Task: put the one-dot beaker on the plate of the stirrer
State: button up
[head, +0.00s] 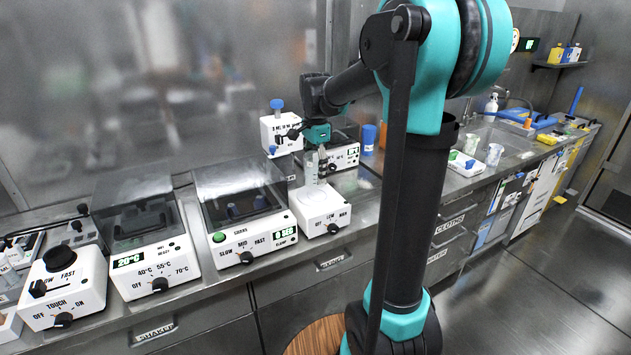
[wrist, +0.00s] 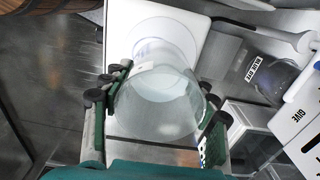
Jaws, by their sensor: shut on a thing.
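My gripper (head: 318,158) is shut on a clear glass beaker (wrist: 158,105), with a finger on each side of it in the wrist view. In the head view the beaker (head: 311,168) is upright over the white stirrer (head: 322,222), which has a LOW dial on its front. The round white plate (wrist: 150,35) shows past the beaker in the wrist view, reaching beyond it toward the top. I cannot tell whether the beaker's base touches the plate. Its dot marking is not readable.
A white device with a blue knob (head: 279,133) stands behind the gripper. A shaker (head: 240,215) stands close on the left, with a heater unit (head: 150,255) beyond.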

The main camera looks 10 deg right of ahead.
aim_at(315, 180)
jog(key=shift+f, duration=1.9)
jog(key=o, duration=1.3)
jog(key=shift+f, duration=0.15)
jog(key=shift+c, duration=0.2)
notch_tip(315, 180, up, 12)
